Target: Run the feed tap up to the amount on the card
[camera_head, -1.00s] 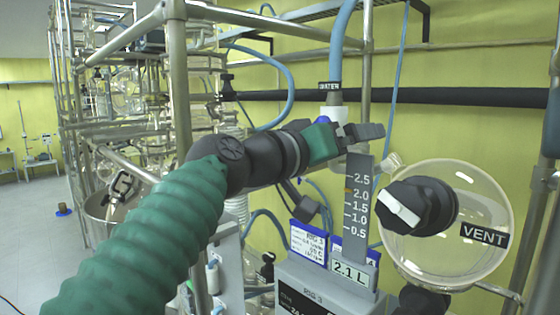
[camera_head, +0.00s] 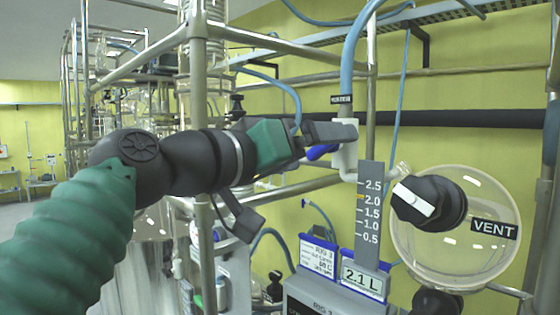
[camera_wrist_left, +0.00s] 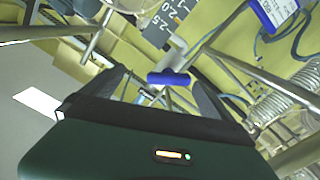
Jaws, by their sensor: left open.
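The feed tap (camera_head: 346,158) is a white fitting under a blue hose, with a blue lever (camera_head: 320,152) pointing left. The lever also shows in the left wrist view (camera_wrist_left: 168,79), lying crosswise between the fingers with visible space around it. My left gripper (camera_head: 335,132) is open, at the tap just above the lever. Whether a finger touches the tap is unclear. The card (camera_head: 364,281) reads 2.1 L. Above it stands a grey scale (camera_head: 370,215) marked 0.5 to 2.5, with an orange mark near 2.0. My right gripper is out of view.
A round glass vessel (camera_head: 455,255) labelled VENT, with a black and white knob (camera_head: 428,201), stands right of the scale. A blue-framed label (camera_head: 319,257) is left of the card. Steel frame tubes (camera_head: 285,48) and glassware surround my left arm.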

